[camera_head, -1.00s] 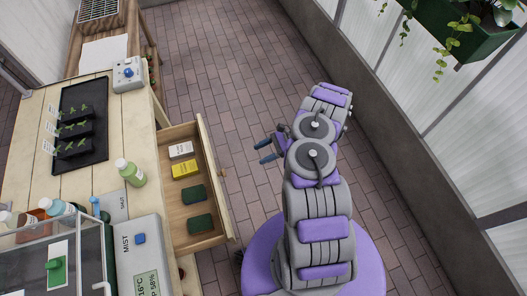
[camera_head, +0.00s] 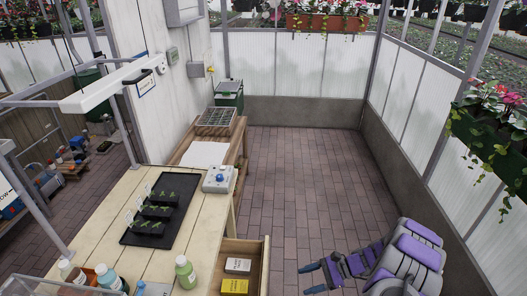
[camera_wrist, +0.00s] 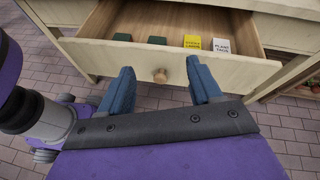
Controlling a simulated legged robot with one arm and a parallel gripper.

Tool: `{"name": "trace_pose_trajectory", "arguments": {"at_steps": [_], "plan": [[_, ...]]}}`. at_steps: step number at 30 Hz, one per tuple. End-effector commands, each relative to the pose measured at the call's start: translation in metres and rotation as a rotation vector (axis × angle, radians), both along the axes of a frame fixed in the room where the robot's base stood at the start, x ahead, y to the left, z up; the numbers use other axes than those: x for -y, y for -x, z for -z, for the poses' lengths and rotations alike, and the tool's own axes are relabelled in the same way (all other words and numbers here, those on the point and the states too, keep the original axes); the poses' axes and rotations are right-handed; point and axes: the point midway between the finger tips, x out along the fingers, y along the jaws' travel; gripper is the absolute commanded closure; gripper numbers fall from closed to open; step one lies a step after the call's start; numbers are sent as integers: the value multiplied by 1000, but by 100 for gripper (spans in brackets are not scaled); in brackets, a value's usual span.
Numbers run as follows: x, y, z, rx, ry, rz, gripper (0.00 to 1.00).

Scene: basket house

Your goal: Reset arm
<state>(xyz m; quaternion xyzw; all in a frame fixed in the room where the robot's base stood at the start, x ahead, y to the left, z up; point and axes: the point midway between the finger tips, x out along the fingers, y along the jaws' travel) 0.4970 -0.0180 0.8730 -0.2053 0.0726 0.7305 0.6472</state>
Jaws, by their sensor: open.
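My gripper (camera_head: 322,275) is at the lower right in the head view, over the brick floor, to the right of the open drawer (camera_head: 262,262). In the wrist view, the two blue fingers of my gripper (camera_wrist: 164,90) are apart with nothing between them. The drawer front (camera_wrist: 225,70) with its round wooden knob (camera_wrist: 160,75) is just beyond the fingertips. I cannot tell whether a finger touches it.
The drawer holds a yellow box (camera_wrist: 192,42), a white box (camera_wrist: 221,46) and two dark green items (camera_wrist: 157,40). A wooden workbench (camera_head: 200,215) carries a seedling tray (camera_head: 130,238) and bottles. Open brick floor (camera_head: 310,190) lies ahead. A low wall (camera_head: 420,190) is at the right.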

Motion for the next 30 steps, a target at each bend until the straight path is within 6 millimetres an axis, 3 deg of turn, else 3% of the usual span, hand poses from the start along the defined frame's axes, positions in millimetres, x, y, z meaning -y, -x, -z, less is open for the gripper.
{"name": "trace_pose_trajectory", "arguments": {"at_steps": [1, 6, 15, 21, 30], "plan": [[-9, 0, -19, 26, 4, -39, 36], [-33, 8, -72, 107, 30, -164, 36], [-67, 44, -154, 242, 103, -387, 36], [-81, 77, -198, 329, 171, -530, 36], [-87, 135, -249, 449, 299, -735, 36]]}}
